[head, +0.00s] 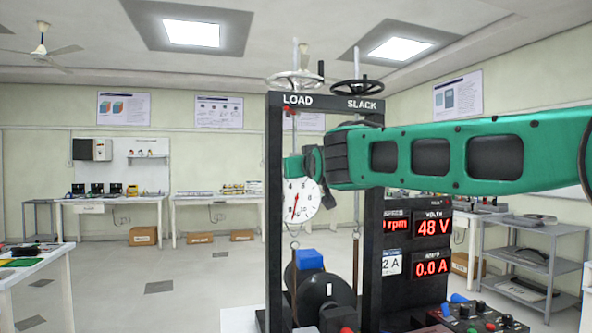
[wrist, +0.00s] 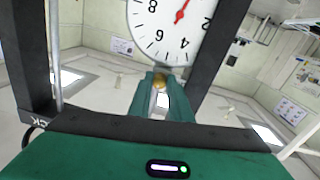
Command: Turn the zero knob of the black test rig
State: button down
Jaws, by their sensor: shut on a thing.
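The black test rig (head: 274,130) stands in the middle of the head view, with a white round dial (head: 306,201) hung in its frame. The dial has a red needle and also shows, upside down, in the wrist view (wrist: 158,31). The small brass zero knob (wrist: 159,79) sits at the dial's rim, between my fingertips in the wrist view. My gripper (wrist: 160,88) is shut on it. In the head view my green gripper (head: 294,167) reaches in from the right at the dial's upper edge and hides the knob.
LOAD and SLACK handwheels (head: 357,86) top the rig. Red displays (head: 432,228) and a control panel with buttons (head: 478,318) are at its right. A black drum (head: 319,291) with a blue block is below the dial. The rig's black uprights stand close beside my gripper.

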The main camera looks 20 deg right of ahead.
jog(key=m, duration=0.5)
dwell(0.3)
jog(key=c, duration=1.6)
grip_release()
jog(key=shift+c, duration=0.2)
jog(key=shift+s, duration=0.15)
jog(key=s, duration=1)
jog(key=shift+s+a, duration=0.2)
jog(key=shift+a, duration=0.1)
jog(key=shift+r, duration=0.15)
